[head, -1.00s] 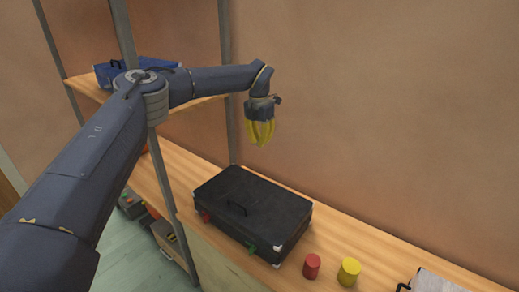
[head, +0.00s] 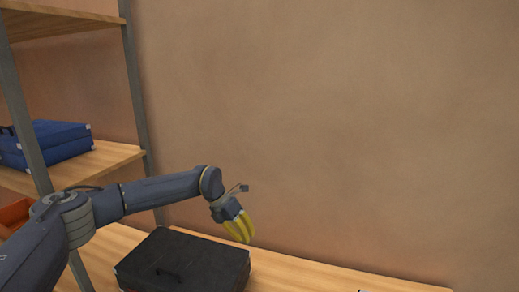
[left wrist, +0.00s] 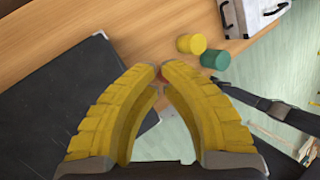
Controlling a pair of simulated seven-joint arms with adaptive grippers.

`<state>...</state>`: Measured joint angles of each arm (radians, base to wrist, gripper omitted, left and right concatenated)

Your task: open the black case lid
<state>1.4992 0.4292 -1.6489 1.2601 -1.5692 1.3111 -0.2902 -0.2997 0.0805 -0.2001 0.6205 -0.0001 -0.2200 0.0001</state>
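The black case (head: 183,262) lies flat on the wooden surface, and its lid looks closed. Its dark handle shows on the near side; its front edge is cut off by the bottom of the head view. In the left wrist view the dark top of the case (left wrist: 48,105) fills the left side. My left gripper (head: 244,238), with yellow fingers, hangs above the far right part of the case, apart from it. In the left wrist view the fingertips (left wrist: 161,70) come nearly together with nothing held between them. My right gripper is not in view.
In the left wrist view, a yellow cylinder (left wrist: 190,44) and a green one (left wrist: 215,60) stand near the wooden edge; a bit of red shows behind the fingertips. A whitish case (left wrist: 255,14) lies beyond. Blue cases (head: 50,142) rest on the left shelf. A wall stands behind.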

